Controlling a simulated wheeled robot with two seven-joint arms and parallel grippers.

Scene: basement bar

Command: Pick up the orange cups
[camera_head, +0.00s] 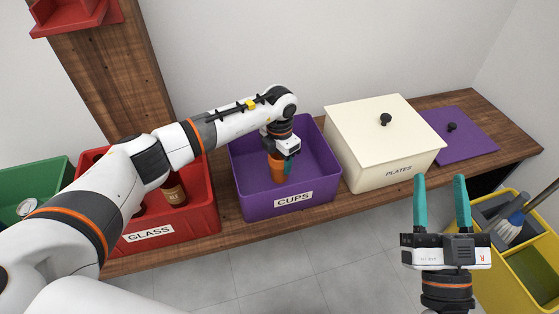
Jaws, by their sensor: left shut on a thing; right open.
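An orange cup (277,170) is inside the purple bin labelled CUPS (254,207) on the wooden bench. My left gripper (284,160) reaches down into this bin and is shut on the orange cup. The gripper hides part of the cup, and I cannot tell whether the cup touches the bin floor. My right gripper (441,200) is open and empty, with its teal fingers pointing up the picture, in front of the bench. Only one orange cup shows.
A red bin labelled GLASS (150,236) holds brown bottles (174,192) on the left, beside a green bin (40,184). A cream box labelled PLATES (374,171) stands right of the purple bin. A purple lid (470,137) lies further right. A yellow cart (508,285) stands front right.

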